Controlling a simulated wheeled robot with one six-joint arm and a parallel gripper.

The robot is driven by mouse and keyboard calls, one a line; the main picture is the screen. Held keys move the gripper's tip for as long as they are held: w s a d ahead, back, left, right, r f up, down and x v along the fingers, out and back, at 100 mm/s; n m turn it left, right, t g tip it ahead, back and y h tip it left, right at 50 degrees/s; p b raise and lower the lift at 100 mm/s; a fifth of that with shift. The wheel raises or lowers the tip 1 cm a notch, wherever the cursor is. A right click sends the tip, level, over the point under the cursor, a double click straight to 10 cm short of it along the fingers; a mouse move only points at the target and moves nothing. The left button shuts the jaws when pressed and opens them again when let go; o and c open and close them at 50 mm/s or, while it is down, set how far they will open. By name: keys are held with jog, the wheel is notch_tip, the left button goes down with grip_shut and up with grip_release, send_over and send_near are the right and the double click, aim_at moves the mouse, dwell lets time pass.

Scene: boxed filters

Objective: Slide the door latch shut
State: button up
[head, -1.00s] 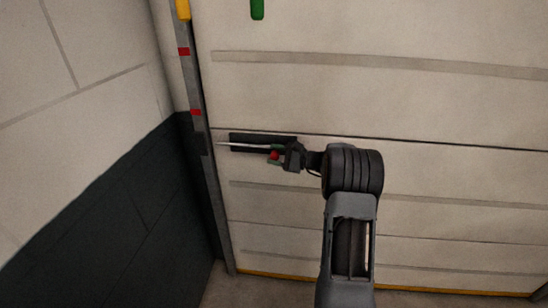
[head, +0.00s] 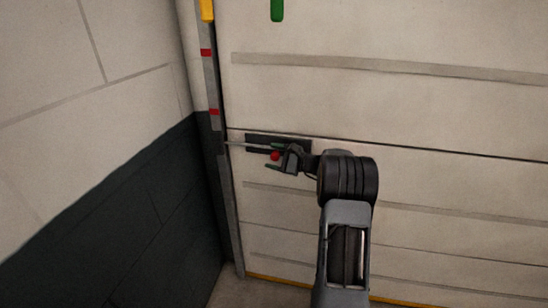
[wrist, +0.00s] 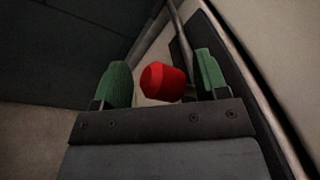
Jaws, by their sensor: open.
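The door latch is a thin metal rod (head: 240,146) on a dark plate (head: 302,145), with a red knob (head: 275,156). The rod sticks out left of the plate to the edge of the grey post; I cannot tell whether its tip is inside the post. My gripper (head: 273,157) is open, with the knob between its fingers. In the wrist view the red knob (wrist: 163,82) sits between the two green fingertips, nearer the right one, with a gap at the left. The rod (wrist: 180,38) runs away behind it.
The pale panelled door (head: 400,110) fills the right side. A grey post (head: 230,210) with red marks stands along its left edge. A two-tone wall (head: 110,200) is close on the left. A green handle (head: 277,9) hangs above.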

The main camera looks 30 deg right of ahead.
jog(key=b+v, duration=0.1)
jog(key=v, duration=1.2)
jog(key=shift+s+d, duration=0.25)
jog(key=shift+d, duration=0.05)
